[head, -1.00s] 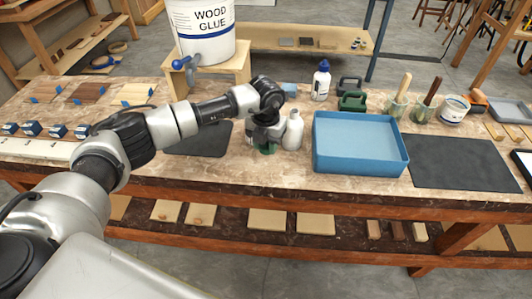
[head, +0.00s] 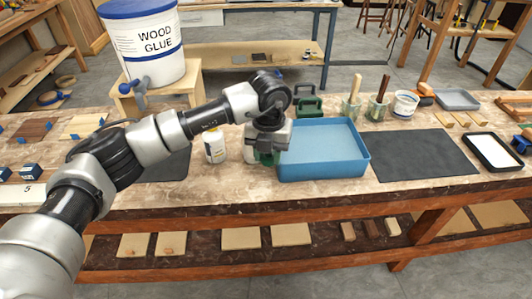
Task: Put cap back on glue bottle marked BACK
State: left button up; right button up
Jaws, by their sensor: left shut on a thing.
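My left gripper (head: 268,156) points down in front of the blue tray's left end. Another white bottle with a label (head: 215,146) stands further left, apart from the gripper. The word BACK cannot be read on either bottle, and no loose cap can be made out. My right gripper is not in view.
The blue tray (head: 365,160) is close on the gripper's right. A dark mat (head: 425,155) lies beyond it. A wood glue bucket (head: 145,45) stands on a wooden stand at the back left. Green clamps (head: 308,106) and brush jars (head: 376,109) are behind the tray.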

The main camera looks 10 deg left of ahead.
pick_arm(q)
jog(key=m, duration=0.1)
jog(key=s+a+m, duration=0.1)
jog(key=shift+f+m, duration=0.3)
jog(key=s+a+f+m, duration=0.1)
jog(key=s+m, duration=0.4)
jog(key=m, duration=0.6)
jog(key=s+a+f+m, duration=0.1)
jog(key=s+a+m, duration=0.3)
jog(key=m, duration=0.7)
jog(key=s+a+f+m, duration=0.1)
jog(key=s+a+m, duration=0.2)
jog(key=s+m, duration=0.4)
jog(key=shift+s+a+m, duration=0.25)
jog(key=shift+s+m, duration=0.15)
jog(key=shift+m, duration=1.6)
